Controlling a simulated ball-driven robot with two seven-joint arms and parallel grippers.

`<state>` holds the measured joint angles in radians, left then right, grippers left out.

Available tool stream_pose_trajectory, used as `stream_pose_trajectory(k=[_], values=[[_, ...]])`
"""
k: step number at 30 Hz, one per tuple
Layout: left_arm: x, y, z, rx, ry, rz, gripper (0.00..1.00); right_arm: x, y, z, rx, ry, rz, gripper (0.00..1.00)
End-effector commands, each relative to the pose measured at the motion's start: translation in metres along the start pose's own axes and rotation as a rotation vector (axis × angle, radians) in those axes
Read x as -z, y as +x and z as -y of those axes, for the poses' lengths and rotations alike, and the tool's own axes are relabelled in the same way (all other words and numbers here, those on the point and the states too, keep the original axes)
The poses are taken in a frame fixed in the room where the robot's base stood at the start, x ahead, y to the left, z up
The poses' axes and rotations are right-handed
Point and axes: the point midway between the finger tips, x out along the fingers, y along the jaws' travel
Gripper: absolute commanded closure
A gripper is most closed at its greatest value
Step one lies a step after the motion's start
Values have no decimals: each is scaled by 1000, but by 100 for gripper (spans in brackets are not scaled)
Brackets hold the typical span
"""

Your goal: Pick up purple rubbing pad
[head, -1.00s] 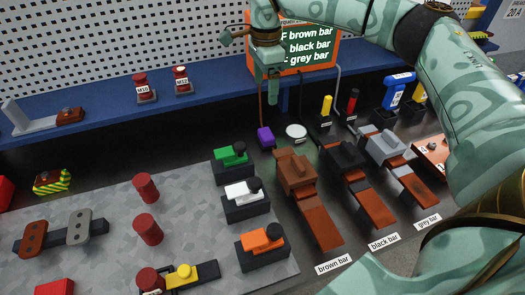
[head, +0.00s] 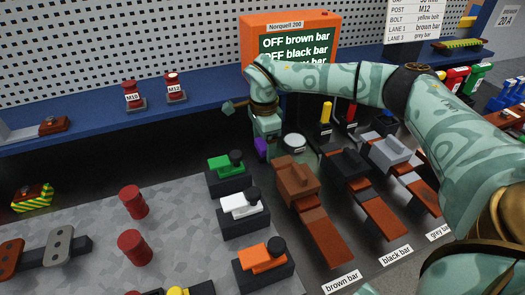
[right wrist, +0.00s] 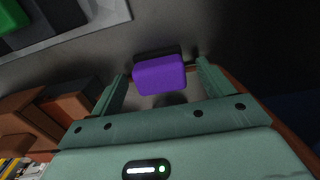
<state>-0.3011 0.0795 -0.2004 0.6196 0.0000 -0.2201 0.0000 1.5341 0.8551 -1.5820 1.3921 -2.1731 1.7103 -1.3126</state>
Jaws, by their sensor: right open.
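The purple rubbing pad (head: 261,148) stands on the dark bench top, left of a round white disc, partly hidden by my right gripper in the head view. In the right wrist view the pad (right wrist: 160,75) shows as a purple block with a dark back part. It lies between the tips of my right gripper (right wrist: 160,82), with gaps at both sides. My right gripper (head: 265,143) is open and low over the pad. My left gripper is not in view.
The round white disc (head: 294,141) is close on the right. The brown bar unit (head: 297,175) and green-topped block (head: 227,165) stand nearer. An orange-framed screen (head: 292,45) and blue shelf (head: 210,88) are behind.

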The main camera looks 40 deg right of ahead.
Motion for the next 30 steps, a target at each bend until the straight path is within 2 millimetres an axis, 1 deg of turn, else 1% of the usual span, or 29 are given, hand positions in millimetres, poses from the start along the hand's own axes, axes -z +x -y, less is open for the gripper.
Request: stream_pose_trajectory(k=[1,2,7,8,9,11,12,13,14,15,23,26,29,30], values=[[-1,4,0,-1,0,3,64,0,8,0,-3,0,0,20],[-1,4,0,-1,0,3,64,0,9,0,-1,0,0,20],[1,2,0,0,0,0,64,0,7,0,1,0,1,20],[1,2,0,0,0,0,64,0,7,0,1,0,1,23],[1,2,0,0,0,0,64,0,7,0,1,-1,1,34],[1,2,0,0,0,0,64,0,7,0,1,-1,1,51],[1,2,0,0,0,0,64,0,7,0,1,-1,1,62],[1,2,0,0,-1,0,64,0,7,0,1,-1,1,69],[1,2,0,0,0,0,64,0,7,0,1,-1,1,69],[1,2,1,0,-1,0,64,0,7,0,1,-1,1,72],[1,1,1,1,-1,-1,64,0,5,0,2,-1,1,73],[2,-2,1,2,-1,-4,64,0,-3,0,3,0,1,73],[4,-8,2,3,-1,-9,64,0,-18,1,6,-1,1,73],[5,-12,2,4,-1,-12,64,0,-26,1,6,-1,2,73]])
